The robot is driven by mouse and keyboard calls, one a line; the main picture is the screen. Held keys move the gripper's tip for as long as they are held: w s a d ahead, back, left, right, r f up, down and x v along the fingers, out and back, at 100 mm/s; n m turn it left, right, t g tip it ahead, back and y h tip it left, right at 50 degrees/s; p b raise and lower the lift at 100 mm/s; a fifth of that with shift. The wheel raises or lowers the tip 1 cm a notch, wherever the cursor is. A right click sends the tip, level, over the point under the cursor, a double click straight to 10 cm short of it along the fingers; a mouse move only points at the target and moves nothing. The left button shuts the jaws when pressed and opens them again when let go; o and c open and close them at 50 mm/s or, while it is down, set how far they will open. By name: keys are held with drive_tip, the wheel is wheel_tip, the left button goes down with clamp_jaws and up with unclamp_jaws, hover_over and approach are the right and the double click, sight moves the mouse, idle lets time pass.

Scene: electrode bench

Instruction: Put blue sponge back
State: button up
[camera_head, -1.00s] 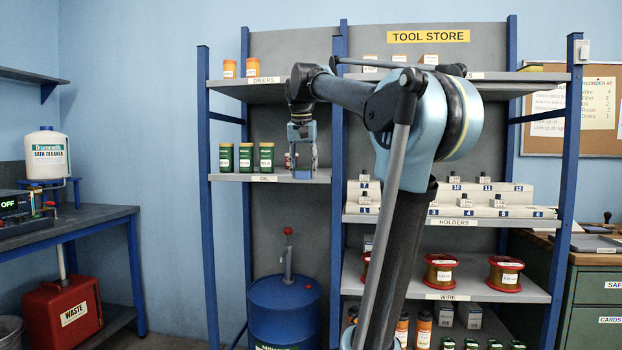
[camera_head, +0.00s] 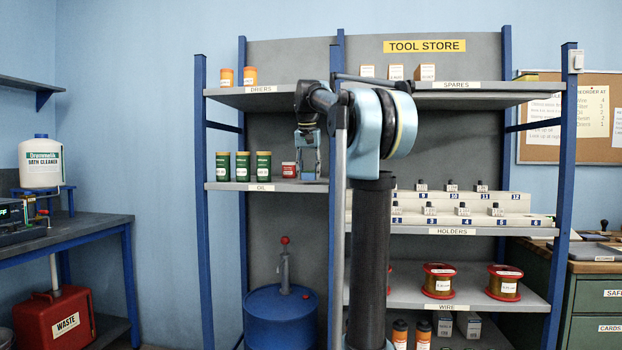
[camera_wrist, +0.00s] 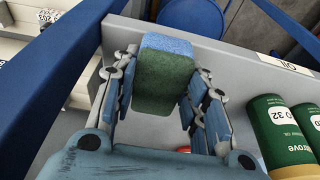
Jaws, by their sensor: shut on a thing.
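The blue sponge (camera_wrist: 168,44) is a small block with a blue face and a dark green layer, seen in the wrist view. My gripper (camera_wrist: 160,88) is shut on it, with one finger on each side. In the wrist view the sponge is over the grey OIL shelf (camera_wrist: 222,66), near its front edge. In the head view my gripper (camera_head: 309,165) hangs at the right end of the OIL shelf, right of a small red tin (camera_head: 289,170). I cannot make out the sponge there, nor tell whether it touches the shelf.
Several green oil cans (camera_head: 243,166) stand left of the red tin. A blue shelf post (camera_head: 336,215) is close on my gripper's right. The DRIERS shelf (camera_head: 262,98) is above, and a blue drum (camera_head: 281,318) stands below.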

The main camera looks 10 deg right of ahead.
drive_tip(key=shift+w+d, duration=0.2)
drive_tip(key=shift+w, duration=0.4)
drive_tip(key=w, duration=0.1)
drive_tip(key=w+d, duration=0.1)
drive_tip(key=shift+w+f, duration=0.1)
drive_tip(key=shift+w, duration=0.3)
drive_tip(key=shift+f, duration=0.55)
drive_tip(key=shift+a+f, duration=0.1)
drive_tip(key=shift+s, duration=0.1)
drive_tip(key=o, duration=1.2)
